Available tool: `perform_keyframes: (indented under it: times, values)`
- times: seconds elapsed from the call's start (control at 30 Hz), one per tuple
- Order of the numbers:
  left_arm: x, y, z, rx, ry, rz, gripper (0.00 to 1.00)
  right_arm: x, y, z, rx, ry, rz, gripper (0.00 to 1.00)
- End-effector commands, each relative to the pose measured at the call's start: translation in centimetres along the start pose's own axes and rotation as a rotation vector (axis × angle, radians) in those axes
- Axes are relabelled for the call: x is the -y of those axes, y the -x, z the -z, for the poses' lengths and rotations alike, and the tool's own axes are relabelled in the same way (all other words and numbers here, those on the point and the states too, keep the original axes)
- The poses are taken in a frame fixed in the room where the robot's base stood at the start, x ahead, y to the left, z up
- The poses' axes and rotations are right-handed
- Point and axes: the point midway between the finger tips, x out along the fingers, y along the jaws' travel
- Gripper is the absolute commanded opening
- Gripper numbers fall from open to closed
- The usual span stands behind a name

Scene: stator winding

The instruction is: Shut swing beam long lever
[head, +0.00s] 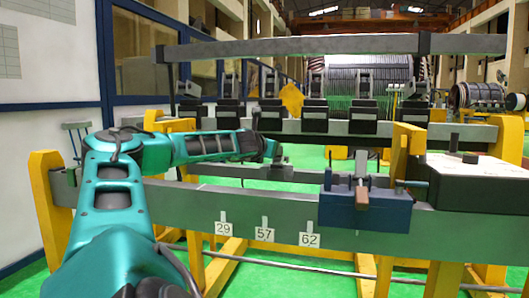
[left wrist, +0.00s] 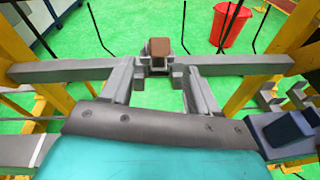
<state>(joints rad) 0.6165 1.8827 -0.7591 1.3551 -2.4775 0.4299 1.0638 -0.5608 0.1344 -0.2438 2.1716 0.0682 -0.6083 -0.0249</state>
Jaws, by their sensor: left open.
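A long grey beam (head: 330,46) runs level across the top of the frame, above a row of black clamps. A lever with a brown handle (head: 362,195) stands at a blue block on the front rail. My left gripper (head: 277,152) is at the end of the teal arm, left of that block and behind the front rail. In the left wrist view its fingers (left wrist: 157,75) are apart with nothing between them. A brown-ended block (left wrist: 160,47) on a grey bar (left wrist: 235,64) shows just beyond the fingertips. My right gripper is not in view.
The front rail (head: 270,215) carries tags 29, 57 and 62. A white-topped box (head: 475,178) stands at the right, and yellow supports (head: 48,195) hold the frame. A red bucket (left wrist: 232,25) stands on the green floor in the left wrist view.

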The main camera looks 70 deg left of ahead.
Motion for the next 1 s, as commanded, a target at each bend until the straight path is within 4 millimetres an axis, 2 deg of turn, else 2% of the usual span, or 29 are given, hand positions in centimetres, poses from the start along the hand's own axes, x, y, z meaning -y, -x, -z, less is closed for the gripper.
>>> perform_keyframes:
  times: [0.1, 0.3, 1.0]
  values:
    - [-0.1, 1.4, -0.1, 0.003, 0.002, 0.001, 0.60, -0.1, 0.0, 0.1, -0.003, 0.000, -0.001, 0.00]
    - [-0.1, 2.8, 0.0, 0.001, 0.002, 0.000, 0.60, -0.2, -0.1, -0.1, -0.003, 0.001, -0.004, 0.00]
    - [0.0, 3.0, 0.1, -0.001, 0.001, 0.000, 0.60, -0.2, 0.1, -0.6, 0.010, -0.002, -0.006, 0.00]
